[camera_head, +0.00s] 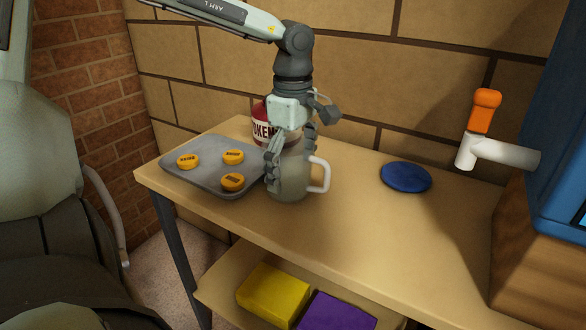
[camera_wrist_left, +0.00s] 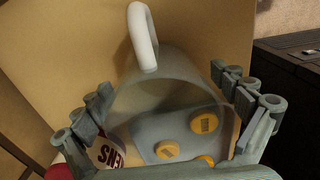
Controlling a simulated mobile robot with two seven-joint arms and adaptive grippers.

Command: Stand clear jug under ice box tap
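The clear jug (camera_head: 292,180) stands upright on the wooden bench, its white handle (camera_head: 320,174) facing right. My left gripper (camera_head: 291,160) is over the jug from above, one finger on each side of it. In the left wrist view the jug (camera_wrist_left: 165,85) lies between the spread fingers (camera_wrist_left: 162,82); firm contact does not show. The blue ice box (camera_head: 560,130) is at the far right, with a white tap (camera_head: 500,153) and orange lever (camera_head: 483,112) sticking out to the left. My right gripper is not in view.
A grey tray (camera_head: 210,183) with several yellow discs (camera_head: 232,182) lies left of the jug. A red labelled container (camera_head: 261,128) stands behind it. A blue round mat (camera_head: 406,177) lies between jug and tap. Bench (camera_head: 350,235) in front is clear. Yellow (camera_head: 273,294) and purple (camera_head: 337,312) boxes sit below.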

